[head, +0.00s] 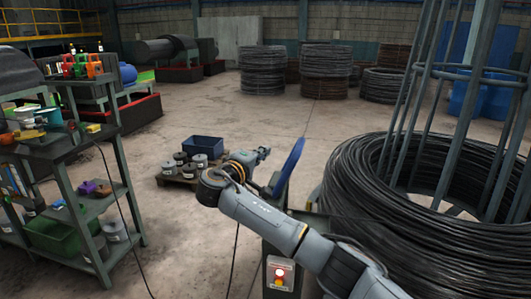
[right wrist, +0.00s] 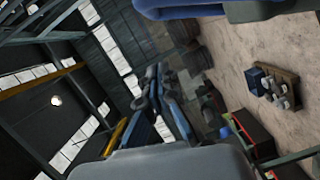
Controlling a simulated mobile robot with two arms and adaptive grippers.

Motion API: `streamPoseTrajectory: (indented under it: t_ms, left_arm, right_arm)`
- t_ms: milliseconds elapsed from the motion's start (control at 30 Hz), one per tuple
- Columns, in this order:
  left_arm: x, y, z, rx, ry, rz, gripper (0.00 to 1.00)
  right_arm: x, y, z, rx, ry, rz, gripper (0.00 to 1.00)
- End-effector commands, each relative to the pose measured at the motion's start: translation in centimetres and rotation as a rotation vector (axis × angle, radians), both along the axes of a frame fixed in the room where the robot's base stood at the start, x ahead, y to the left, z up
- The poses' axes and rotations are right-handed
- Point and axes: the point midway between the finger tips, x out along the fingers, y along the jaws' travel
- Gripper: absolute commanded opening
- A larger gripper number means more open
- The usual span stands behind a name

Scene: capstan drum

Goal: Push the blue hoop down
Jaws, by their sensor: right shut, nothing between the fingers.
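The blue hoop (head: 291,162) stands tilted on edge, near the middle of the head view, above a dark post or housing beside the wire coil. A blue bar, probably the hoop, runs along the top edge of the right wrist view (right wrist: 190,9). My right arm reaches in from the lower right. Its gripper (head: 264,152) is just left of the hoop in the head view, and I cannot tell whether they touch. In the right wrist view the gripper fingers (right wrist: 158,84) are together and empty. My left gripper is not in view.
A big coil of black wire (head: 350,190) with upright grey bars fills the right. A control box with a lit red button (head: 281,274) stands low in front. A cluttered shelf bench (head: 67,150) is at left. A pallet (head: 172,180) with spools and a blue crate (head: 203,147) lies beyond.

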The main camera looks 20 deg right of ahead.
Motion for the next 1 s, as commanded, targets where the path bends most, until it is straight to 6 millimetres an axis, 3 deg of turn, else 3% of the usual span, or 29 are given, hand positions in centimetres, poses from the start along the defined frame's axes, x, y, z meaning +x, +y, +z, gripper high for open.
streamPoseTrajectory:
  t_ms: [200, 367, 700, 1000]
  left_arm:
    - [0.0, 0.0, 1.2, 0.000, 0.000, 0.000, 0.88]
    - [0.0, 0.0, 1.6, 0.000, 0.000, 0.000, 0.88]
    - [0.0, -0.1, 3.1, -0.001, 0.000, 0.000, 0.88]
    - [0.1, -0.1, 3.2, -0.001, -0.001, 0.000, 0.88]
  right_arm:
    - [2.8, -3.6, 0.1, -0.001, 0.001, -0.005, 0.00]
    - [4.3, -5.4, -0.1, -0.001, 0.001, -0.003, 0.00]
    - [2.3, -8.2, -0.9, 0.000, 0.000, -0.001, 0.00]
    - [2.0, -8.5, -1.2, 0.001, 0.000, 0.000, 0.00]
